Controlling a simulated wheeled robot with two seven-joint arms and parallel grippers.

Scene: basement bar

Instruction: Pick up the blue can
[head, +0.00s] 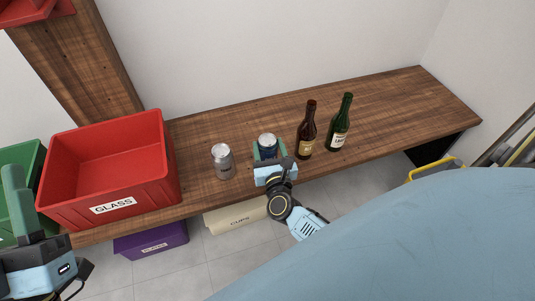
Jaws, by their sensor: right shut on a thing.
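The blue can (268,142) stands upright near the front of the wooden bench, its silver top showing. My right gripper (267,158) is shut on the can from the front, and its green fingers lie along the can's sides. The lower part of the can is hidden behind the gripper. I cannot tell whether the can touches the bench. My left gripper (18,205) is at the lower left, in front of the green crate. Only part of it shows, and its jaw opening is not clear.
A silver can (222,161) stands left of the blue can. A brown bottle (306,131) and a green bottle (340,124) stand to its right. A red crate labelled GLASS (160,175) is on the left of the wooden bench (400,100). The bench's right end is clear.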

